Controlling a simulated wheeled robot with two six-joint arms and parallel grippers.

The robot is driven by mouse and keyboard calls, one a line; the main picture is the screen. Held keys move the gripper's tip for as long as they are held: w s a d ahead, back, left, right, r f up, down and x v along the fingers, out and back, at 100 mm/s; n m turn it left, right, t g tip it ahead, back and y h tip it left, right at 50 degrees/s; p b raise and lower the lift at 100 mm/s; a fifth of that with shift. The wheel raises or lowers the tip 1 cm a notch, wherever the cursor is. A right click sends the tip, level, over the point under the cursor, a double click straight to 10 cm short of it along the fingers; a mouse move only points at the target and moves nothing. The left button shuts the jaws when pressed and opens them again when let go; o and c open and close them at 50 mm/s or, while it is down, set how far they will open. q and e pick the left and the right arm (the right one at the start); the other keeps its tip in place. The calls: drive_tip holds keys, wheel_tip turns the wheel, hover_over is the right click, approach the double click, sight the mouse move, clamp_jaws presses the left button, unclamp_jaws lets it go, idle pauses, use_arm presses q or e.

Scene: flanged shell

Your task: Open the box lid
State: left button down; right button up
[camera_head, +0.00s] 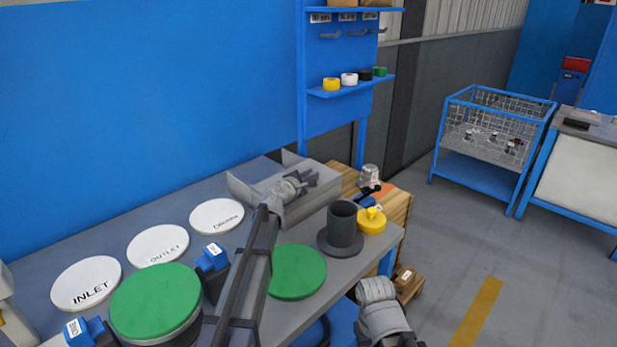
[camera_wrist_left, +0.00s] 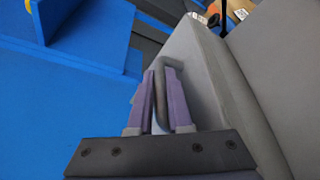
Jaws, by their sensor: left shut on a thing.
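The grey box (camera_head: 312,203) stands at the back right end of the workbench, with raised grey panels at its left and back edges. I cannot tell clearly how its lid stands. My left gripper (camera_head: 309,176) is at the box's top, its arm reaching across the bench from the front. In the left wrist view, the purple fingers (camera_wrist_left: 160,95) are shut on a bent grey handle (camera_wrist_left: 166,68) beside a grey box face (camera_wrist_left: 195,75). My right arm shows at the bottom right; its gripper is cut off by the frame.
The workbench (camera_head: 335,275) holds white discs (camera_head: 157,245), green discs (camera_head: 297,271), a dark flanged cylinder (camera_head: 341,228) and a yellow part (camera_head: 372,220). A blue shelf unit (camera_head: 345,90) stands behind. A wire basket cart (camera_head: 492,140) is at the right, with free floor before it.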

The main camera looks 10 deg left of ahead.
sight(271, 181)
idle(0.4)
use_arm(q)
drive_tip(key=w+a, duration=0.2)
drive_tip(key=a, duration=0.1)
drive_tip(key=w+a, duration=0.3)
drive_tip(key=a, duration=0.1)
drive_tip(key=w+a, duration=0.2)
drive_tip(key=a, duration=0.2)
drive_tip(key=shift+w+a, duration=0.2)
drive_tip(key=shift+w, duration=0.1)
drive_tip(key=c, duration=1.1)
unclamp_jaws()
drive_tip(key=shift+s, duration=0.1)
drive_tip(key=p+v, duration=0.1)
drive_tip(key=v, duration=0.6)
drive_tip(key=shift+s+p, duration=0.35)
drive_tip(key=shift+s, duration=0.05)
